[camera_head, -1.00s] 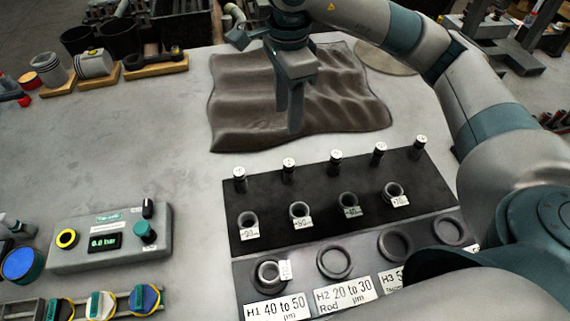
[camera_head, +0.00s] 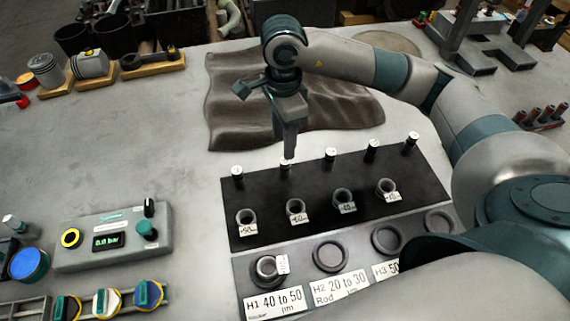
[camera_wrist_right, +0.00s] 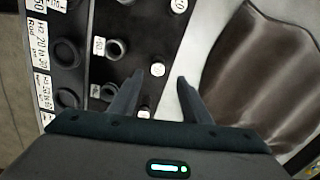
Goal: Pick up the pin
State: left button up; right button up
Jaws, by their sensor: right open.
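Several dark pins with white tops stand upright in a row along the back of the black board (camera_head: 262,190). My right gripper (camera_head: 289,152) points down just above the second pin from the left (camera_head: 285,167). In the right wrist view my right gripper (camera_wrist_right: 160,77) is open, and the white top of a pin (camera_wrist_right: 158,69) shows in the gap between its fingertips. Whether the fingers reach down beside it cannot be told. Other pins show in the wrist view, one at the top (camera_wrist_right: 179,6) and one lower (camera_wrist_right: 144,113). My left gripper is not in view.
Small labelled bushings, such as one at the left (camera_head: 246,217), sit in front of the pins. A grey tray (camera_head: 247,274) with larger rings lies nearer. A brown cloth (camera_head: 228,105) lies behind. A gauge box (camera_head: 105,250) stands at the left, with clear table between.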

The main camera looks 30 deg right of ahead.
aim_at(285, 162)
jog(key=shift+f+p, duration=0.5)
jog(key=shift+f, duration=1.4)
jog(key=shift+s+d+f+p, duration=0.1)
jog(key=shift+s+f+p, duration=0.05)
jog(key=shift+f+p, duration=0.45)
notch_tip(285, 162, down, 3)
jog(key=shift+s+f+p, duration=0.1)
jog(key=shift+f+p, duration=0.1)
jog(key=shift+p, duration=0.95)
jog(key=shift+f, duration=0.3)
grip_shut()
